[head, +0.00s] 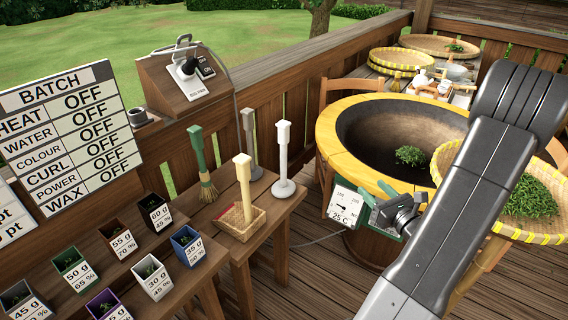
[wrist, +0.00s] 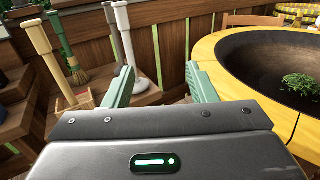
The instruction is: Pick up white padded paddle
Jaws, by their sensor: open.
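The white padded paddle (head: 284,150) stands upright on its round white base, at the right end of the small wooden bench. It also shows in the wrist view (wrist: 122,42), left of centre, beyond my left finger, which covers part of its lower shaft. My gripper (head: 375,192) is in front of the wok's stand, to the right of the paddle and apart from it. In the wrist view its two green fingers (wrist: 160,68) are spread with nothing between them.
A cream paddle (head: 243,185) in a basket, a green-handled brush (head: 198,155) and a grey paddle (head: 249,135) stand close to the white one. The large yellow-rimmed wok (head: 345,105) is on the right. A wooden railing (head: 295,90) runs behind the bench.

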